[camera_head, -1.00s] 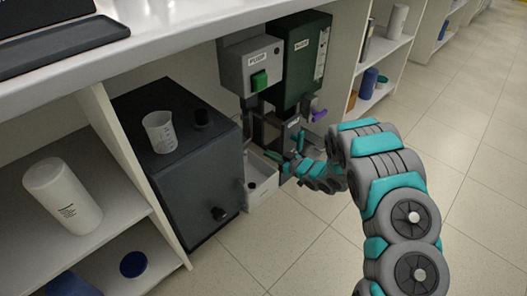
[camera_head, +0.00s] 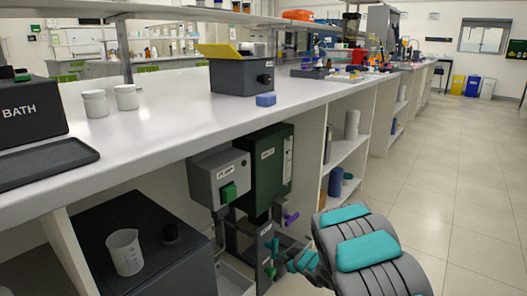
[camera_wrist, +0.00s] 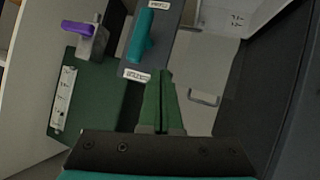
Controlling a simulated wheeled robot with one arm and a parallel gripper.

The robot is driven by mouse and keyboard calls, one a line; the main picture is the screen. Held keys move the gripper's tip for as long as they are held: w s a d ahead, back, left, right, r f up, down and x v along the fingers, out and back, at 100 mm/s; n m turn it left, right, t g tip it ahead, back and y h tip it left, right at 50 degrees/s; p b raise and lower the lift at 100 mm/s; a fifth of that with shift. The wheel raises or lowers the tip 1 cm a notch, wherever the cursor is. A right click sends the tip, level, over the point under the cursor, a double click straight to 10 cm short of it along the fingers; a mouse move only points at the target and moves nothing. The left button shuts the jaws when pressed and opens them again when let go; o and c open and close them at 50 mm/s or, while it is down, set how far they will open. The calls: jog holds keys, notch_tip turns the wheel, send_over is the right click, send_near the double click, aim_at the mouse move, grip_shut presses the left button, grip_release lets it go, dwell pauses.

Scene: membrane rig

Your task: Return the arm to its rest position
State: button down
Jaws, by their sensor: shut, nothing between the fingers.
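My teal-and-grey arm (camera_head: 365,250) reaches from the lower right toward the rig under the bench. In the wrist view, my gripper (camera_wrist: 161,75) has its two green fingers together with nothing between them. The fingertips point toward a grey block with a teal handle (camera_wrist: 143,35); I cannot tell whether they touch it. A purple handle (camera_wrist: 77,28) is to the left, beside a dark green box (camera_wrist: 100,105). In the head view, the purple handle (camera_head: 291,218) sits below the dark green box (camera_head: 268,170). The fingertips are not clear there.
A grey box with a green switch (camera_head: 228,192) hangs beside the green box. A black cabinet (camera_head: 185,255) bears a beaker (camera_head: 125,252), left of the rig. The white bench top (camera_head: 190,105) overhangs these. Open floor (camera_head: 470,200) lies to the right.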

jog(key=s+d+r+m+h, duration=0.35)
jog(key=d+r+h, duration=0.25)
jog(key=d+r, duration=0.45)
jog(key=s+d+r+m+g+h, duration=0.35)
jog(key=s+d, duration=0.45)
jog(key=s, duration=0.3)
jog(key=s+a+r+g+y, duration=0.1)
jog(key=s+a+r+g, duration=0.1)
jog(key=s, duration=1.1)
jog(key=s+a+r+m+g+y, duration=0.1)
jog(key=s+a+r+g, duration=0.1)
jog(key=s, duration=1.1)
jog(key=s+a+r+g+y, duration=0.1)
jog(key=s+a+g, duration=0.3)
jog(key=s, duration=1)
jog(key=shift+a+r+m+g, duration=0.4)
jog(key=shift+a+r, duration=0.25)
jog(key=shift+a, duration=0.3)
